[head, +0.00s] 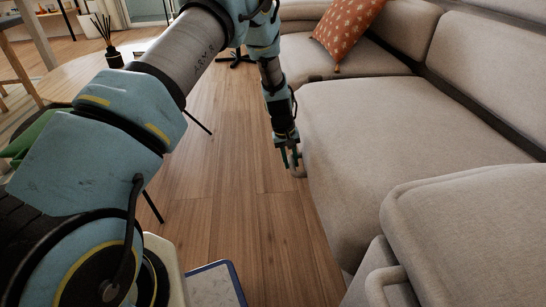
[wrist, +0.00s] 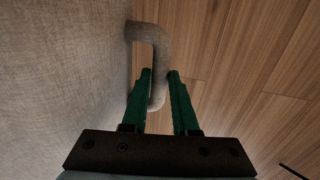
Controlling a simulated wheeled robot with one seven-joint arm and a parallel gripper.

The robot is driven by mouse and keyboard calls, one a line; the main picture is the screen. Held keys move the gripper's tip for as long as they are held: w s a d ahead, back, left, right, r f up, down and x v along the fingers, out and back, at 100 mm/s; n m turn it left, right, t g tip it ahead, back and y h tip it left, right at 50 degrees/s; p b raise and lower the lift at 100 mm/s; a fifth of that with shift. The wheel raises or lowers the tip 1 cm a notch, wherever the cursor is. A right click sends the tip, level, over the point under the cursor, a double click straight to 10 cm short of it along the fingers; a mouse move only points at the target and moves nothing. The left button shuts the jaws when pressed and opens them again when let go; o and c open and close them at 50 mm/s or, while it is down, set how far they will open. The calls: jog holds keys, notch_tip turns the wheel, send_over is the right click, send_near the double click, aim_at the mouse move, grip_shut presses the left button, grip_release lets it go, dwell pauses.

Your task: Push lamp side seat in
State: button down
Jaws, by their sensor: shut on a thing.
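A beige fabric sofa seat (head: 410,130) fills the right of the head view. Its front face (wrist: 60,90) takes up the left of the wrist view. A curved, fabric-coloured handle (wrist: 152,34) stands out from that face; a bit of it shows at my gripper in the head view (head: 299,171). My gripper (wrist: 160,74) has its green fingers on either side of the handle and is shut on it. In the head view my gripper (head: 290,158) is low beside the seat's front edge. No lamp is clearly visible, and part of the handle is hidden by the fingers.
An orange patterned cushion (head: 346,30) rests on the far sofa section. A light wooden table (head: 68,78) with a reed diffuser (head: 109,45) stands at left. A thin dark leg stands near my arm. The wooden floor (head: 235,185) in front of the seat is mostly clear.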

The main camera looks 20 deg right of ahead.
jog(key=shift+s+d, duration=0.25)
jog(key=shift+d, duration=0.55)
jog(key=c, duration=0.7)
grip_release()
jog(key=shift+a, duration=0.1)
jog(key=r+p, duration=0.1)
jog(key=r, duration=0.2)
jog(key=a+r+p, duration=0.1)
jog(key=r, duration=0.3)
jog(key=a+r+p, duration=0.1)
jog(key=r, duration=0.2)
jog(key=shift+w+r, duration=0.3)
jog(key=shift+w, duration=0.05)
